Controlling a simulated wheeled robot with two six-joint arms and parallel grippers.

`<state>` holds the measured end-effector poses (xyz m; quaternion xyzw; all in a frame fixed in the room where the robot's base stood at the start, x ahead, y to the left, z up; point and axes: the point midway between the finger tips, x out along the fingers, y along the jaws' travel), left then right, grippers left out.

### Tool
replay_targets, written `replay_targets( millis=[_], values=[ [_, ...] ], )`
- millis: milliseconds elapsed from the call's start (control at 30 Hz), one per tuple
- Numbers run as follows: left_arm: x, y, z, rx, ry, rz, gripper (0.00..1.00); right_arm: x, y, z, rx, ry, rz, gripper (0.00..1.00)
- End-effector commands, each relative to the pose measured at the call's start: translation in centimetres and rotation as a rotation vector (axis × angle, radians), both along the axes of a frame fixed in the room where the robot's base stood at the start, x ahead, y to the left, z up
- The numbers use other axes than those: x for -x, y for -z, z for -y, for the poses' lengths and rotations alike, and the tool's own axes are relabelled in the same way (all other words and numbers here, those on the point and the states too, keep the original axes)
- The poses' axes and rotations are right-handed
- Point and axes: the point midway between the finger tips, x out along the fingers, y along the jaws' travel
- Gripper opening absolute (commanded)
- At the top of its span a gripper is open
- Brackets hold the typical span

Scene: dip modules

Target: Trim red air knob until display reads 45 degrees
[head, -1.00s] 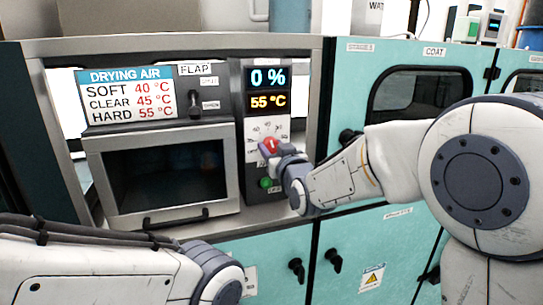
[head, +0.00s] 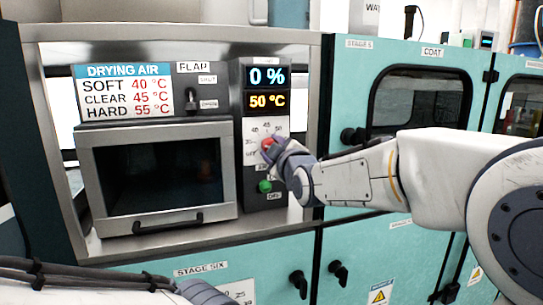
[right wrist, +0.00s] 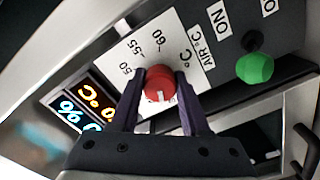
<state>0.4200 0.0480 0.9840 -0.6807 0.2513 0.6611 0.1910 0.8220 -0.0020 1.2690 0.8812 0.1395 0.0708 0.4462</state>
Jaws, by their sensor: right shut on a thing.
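The red air knob (right wrist: 160,84) sits on a white dial plate with temperature marks; in the head view the knob (head: 267,144) is partly covered by my right gripper. My right gripper (right wrist: 160,92) is shut on the knob, one finger on each side. The display (head: 267,88) reads 0 % in blue and 50 °C in yellow. The sign (head: 125,92) lists SOFT 40 °C, CLEAR 45 °C and HARD 55 °C. My left arm shows at the lower left of the head view, but its gripper fingers do not show.
A dryer door (head: 160,180) with a dark window and handle is to the left. Teal cabinets (head: 370,255) with dark knobs are at right and below.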

Motion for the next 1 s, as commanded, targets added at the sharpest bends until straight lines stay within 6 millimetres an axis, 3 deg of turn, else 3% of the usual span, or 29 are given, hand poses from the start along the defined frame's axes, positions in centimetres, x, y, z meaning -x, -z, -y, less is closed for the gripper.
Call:
replay_targets(
  millis=[367, 933, 967, 1000],
  values=[
    [0.0, 1.11, 0.0, 0.0, 0.0, 0.0, 0.5, 0.01, 0.14, -0.01, 0.162, 0.0, 0.05, 0.0],
    [0.0, 1.19, 0.0, 0.0, 0.0, 0.0, 0.5, 0.02, 0.09, -0.02, 0.189, -0.001, 0.058, 0.0],
    [0.0, 1.19, 0.0, 0.0, 0.0, 0.0, 0.5, 0.02, 0.09, -0.02, 0.189, -0.002, 0.058, 0.53],
    [0.0, 1.19, 0.0, 0.0, 0.0, 0.0, 0.5, 0.02, 0.08, -0.02, 0.189, -0.001, 0.058, 0.69]
  ],
)
